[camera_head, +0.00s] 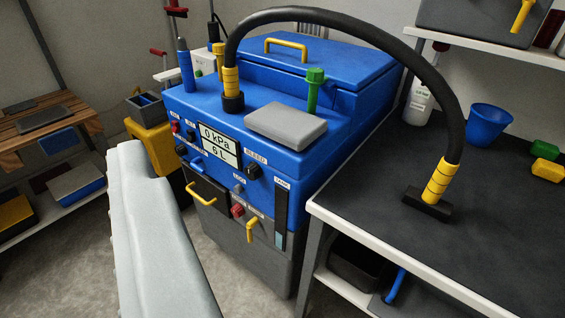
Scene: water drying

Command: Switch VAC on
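The blue machine (315,135) stands in the middle of the view, with its control panel facing left and toward me. Its display (220,144) reads 0 kPa and 6 L. At the panel's left edge are a small red control (175,126) and a black one (191,136) under small labels. One of these labels may read VAC, but the lettering is too small to be sure. Another black knob (181,150) sits lower at the left. A black knob (253,172) is at the right of the display. My gripper is not recognisable in view.
A long pale form (160,245), possibly mine, covers part of the floor in front. A black hose (335,18) arches from the machine to a nozzle (427,203) on the dark worktop (500,245). A yellow bucket (160,145) and a wooden bench (45,125) stand left.

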